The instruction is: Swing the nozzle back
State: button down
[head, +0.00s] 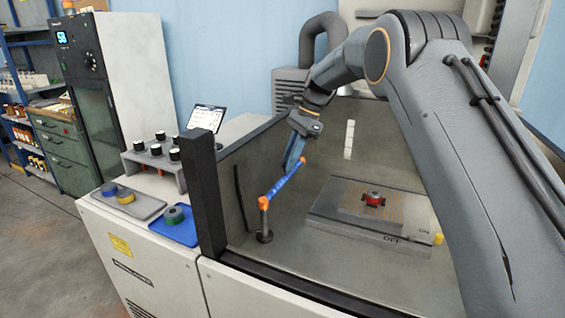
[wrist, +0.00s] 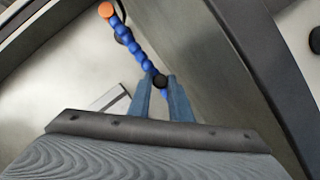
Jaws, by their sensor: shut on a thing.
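The nozzle (head: 283,183) is a blue segmented hose with an orange cap, on a dark round base at the left of the glazed enclosure. In the head view it slopes from the orange end up to the right, toward my gripper (head: 296,150). In the wrist view the nozzle (wrist: 141,50) runs from the orange end at the upper left down between the two blue-grey fingers. My gripper (wrist: 160,90) is shut on the nozzle near a dark round end piece. The fingers hide part of that end.
A flat plate (head: 325,223) bearing a red and black part (head: 374,198) lies right of the nozzle. A dark post (head: 202,190) and a dark front rail (head: 290,292) border the enclosure. A blue tray (head: 183,236) with a green roll and a rack of black-capped bottles (head: 150,165) stand outside, left.

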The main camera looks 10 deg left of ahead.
jog(key=shift+a, duration=0.15)
jog(key=c, duration=1.6)
grip_release()
jog(key=shift+a, duration=0.1)
jog(key=shift+w+d+r, duration=0.15)
jog(key=shift+d+r, duration=0.05)
jog(key=shift+r, duration=0.05)
jog(key=b+v, duration=0.2)
jog(key=v, duration=0.5)
jog(key=shift+r, duration=0.15)
